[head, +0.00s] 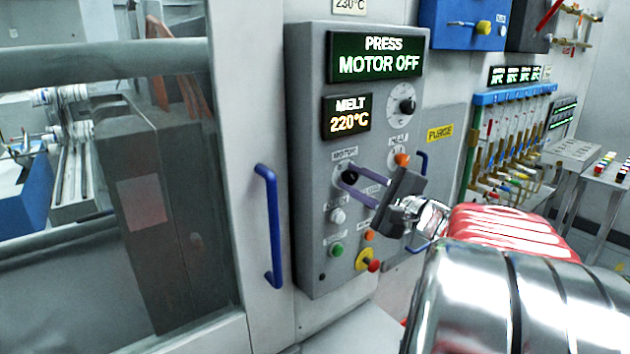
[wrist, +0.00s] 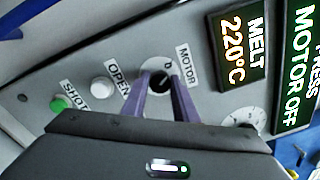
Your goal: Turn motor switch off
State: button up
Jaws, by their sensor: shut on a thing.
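The motor switch (head: 350,177) is a dark knob on a pale round dial, under a MOTOR label on the grey control panel (head: 308,120). In the wrist view the dark knob (wrist: 160,79) sits between my two purple fingers, with a 0 mark just above it. My gripper (head: 345,181) is shut on the knob; the fingers partly hide the dial. The panel's upper display (head: 374,58) reads PRESS MOTOR OFF in green. The wrist view also shows this display (wrist: 295,60), tilted.
White OPEN (head: 338,215) and green SHOT (head: 336,250) buttons and a red-and-yellow emergency stop (head: 367,261) lie below. A blue door handle (head: 271,225) stands left.

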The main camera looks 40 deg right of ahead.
jog(key=shift+a+f+n, duration=0.1)
jog(key=shift+n, duration=0.2)
jog(key=o, duration=1.1)
jog(key=shift+c, duration=0.2)
jog(key=s, duration=1.3)
jog(key=shift+s+f, duration=0.2)
jog(key=shift+s, duration=0.2)
